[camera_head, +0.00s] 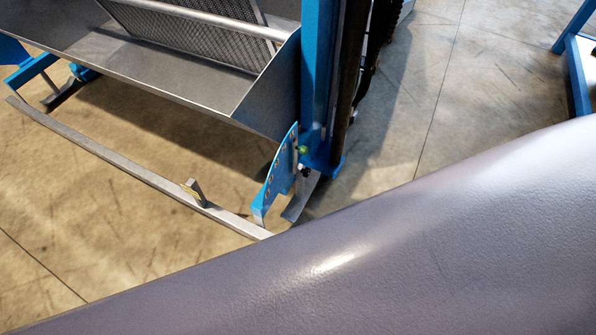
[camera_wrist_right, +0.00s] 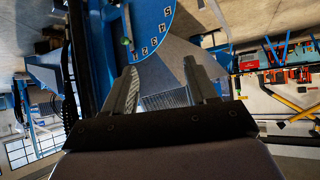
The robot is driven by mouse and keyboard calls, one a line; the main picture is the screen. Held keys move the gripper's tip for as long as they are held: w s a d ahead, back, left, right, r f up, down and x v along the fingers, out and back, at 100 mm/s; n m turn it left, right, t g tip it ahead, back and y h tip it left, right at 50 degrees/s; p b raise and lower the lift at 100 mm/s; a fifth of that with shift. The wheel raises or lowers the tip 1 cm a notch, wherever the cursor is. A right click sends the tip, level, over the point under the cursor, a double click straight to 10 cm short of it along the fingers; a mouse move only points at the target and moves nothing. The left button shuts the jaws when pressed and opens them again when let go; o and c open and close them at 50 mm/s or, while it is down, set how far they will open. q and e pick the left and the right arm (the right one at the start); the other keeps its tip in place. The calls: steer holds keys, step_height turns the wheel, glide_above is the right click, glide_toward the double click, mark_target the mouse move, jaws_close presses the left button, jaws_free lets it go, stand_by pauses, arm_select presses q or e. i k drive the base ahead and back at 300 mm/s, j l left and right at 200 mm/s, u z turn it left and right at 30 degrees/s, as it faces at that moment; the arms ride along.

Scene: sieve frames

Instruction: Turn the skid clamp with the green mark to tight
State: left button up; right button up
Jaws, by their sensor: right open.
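In the head view a small green mark (camera_head: 303,150) sits by the foot of the blue post, beside a curved blue plate (camera_head: 272,185) with marks along it. A small black knob (camera_head: 306,171) shows just below the green mark. In the right wrist view the numbered blue plate (camera_wrist_right: 152,22) is ahead, with a small green piece (camera_wrist_right: 126,41) at its left. My right gripper (camera_wrist_right: 160,78) is open, with nothing seen between its fingers; the plate's edge lies beyond the fingertips. The clamp's exact setting cannot be told. My left gripper is not in view.
A metal trough (camera_head: 190,75) with a perforated screen (camera_head: 195,35) is at the upper left. A long thin metal bar (camera_head: 120,170) runs low above the concrete floor. A blue post (camera_head: 318,80) stands at the trough's right end. My grey arm link covers the lower right.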

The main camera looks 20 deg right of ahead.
mark_target(307, 173)
steer(key=l+u, duration=0.15)
steer(key=u, duration=0.3)
steer(key=l+u, duration=0.15)
steer(key=u, duration=0.25)
steer(key=l+u, duration=0.5)
steer(key=l, duration=0.25)
steer(key=l+u, duration=0.1)
steer(key=l, duration=0.3)
steer(key=k+l+u, duration=0.15)
steer(key=l, duration=0.2)
steer(key=k+l+u, duration=0.1)
steer(key=l, duration=0.25)
steer(key=k+l+u, duration=0.15)
steer(key=l, duration=0.2)
steer(key=k+l, duration=0.15)
steer(key=l, duration=0.25)
steer(key=k+l, duration=0.1)
steer(key=l, duration=0.25)
steer(key=k+l, duration=0.15)
steer(key=l, duration=0.25)
steer(key=k+l+u, duration=0.1)
steer(key=l, duration=0.25)
steer(key=k+l, duration=0.15)
steer(key=l, duration=0.25)
steer(key=k+l, duration=0.15)
steer(key=l, duration=0.2)
